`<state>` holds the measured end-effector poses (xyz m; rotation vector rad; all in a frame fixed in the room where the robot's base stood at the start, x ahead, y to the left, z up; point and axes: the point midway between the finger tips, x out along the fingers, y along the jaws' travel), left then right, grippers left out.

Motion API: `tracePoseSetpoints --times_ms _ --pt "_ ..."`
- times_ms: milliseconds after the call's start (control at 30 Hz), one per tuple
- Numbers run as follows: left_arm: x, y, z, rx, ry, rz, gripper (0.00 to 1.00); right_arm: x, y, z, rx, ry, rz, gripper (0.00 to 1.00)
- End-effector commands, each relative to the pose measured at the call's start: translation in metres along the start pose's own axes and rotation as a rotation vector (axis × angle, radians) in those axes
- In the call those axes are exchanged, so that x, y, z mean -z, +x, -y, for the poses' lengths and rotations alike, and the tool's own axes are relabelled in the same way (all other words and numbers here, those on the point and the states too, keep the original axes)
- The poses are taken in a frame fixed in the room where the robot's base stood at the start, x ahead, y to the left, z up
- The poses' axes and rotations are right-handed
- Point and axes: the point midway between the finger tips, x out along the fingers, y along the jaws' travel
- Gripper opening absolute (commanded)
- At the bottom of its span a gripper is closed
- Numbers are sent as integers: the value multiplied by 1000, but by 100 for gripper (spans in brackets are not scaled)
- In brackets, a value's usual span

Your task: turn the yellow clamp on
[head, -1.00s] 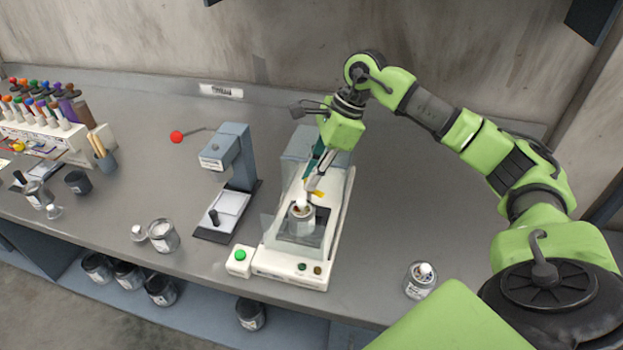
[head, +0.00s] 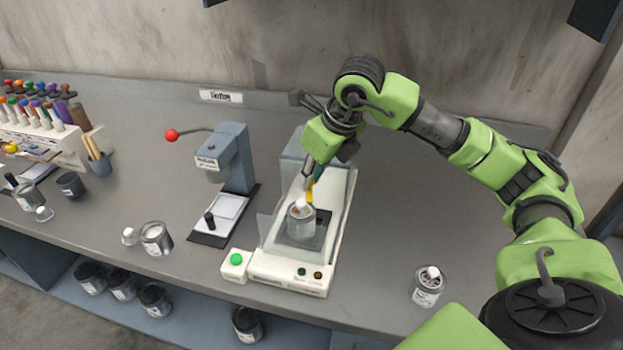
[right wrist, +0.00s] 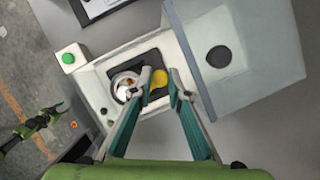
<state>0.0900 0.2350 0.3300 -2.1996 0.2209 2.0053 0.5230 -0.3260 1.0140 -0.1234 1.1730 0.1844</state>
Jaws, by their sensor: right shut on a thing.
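The yellow clamp (head: 310,195) is at the rim of an open jar (head: 301,224) that stands on the white bench machine (head: 292,280). In the right wrist view the clamp (right wrist: 159,79) shows between the fingertips of my right gripper (right wrist: 160,82), beside the jar (right wrist: 125,87). My right gripper (head: 311,182) points down from above and is shut on the clamp. Its fingers hide part of the clamp, and I cannot tell exactly how the clamp meets the jar. My left gripper (right wrist: 62,108) shows small at the left of the right wrist view; its jaws are unclear.
Clear panels surround the jar on the machine. A green button box (head: 236,266) stands at its front left. A grey lever press (head: 235,160) with a red knob stands further left. Another jar (head: 427,287) stands at the right front. The bench between is clear.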

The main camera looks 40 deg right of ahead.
Motion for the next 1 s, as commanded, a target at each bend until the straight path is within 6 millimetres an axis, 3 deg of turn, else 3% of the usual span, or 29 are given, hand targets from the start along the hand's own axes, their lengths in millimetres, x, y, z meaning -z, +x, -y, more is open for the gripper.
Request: tracePoseSetpoints --times_ms 433,1000 --pt "0 8 0 0 -1 0 40 -1 -1 -1 98 237 4 0" --pt "0 8 0 0 -1 0 40 -1 -1 -1 117 283 3 0"
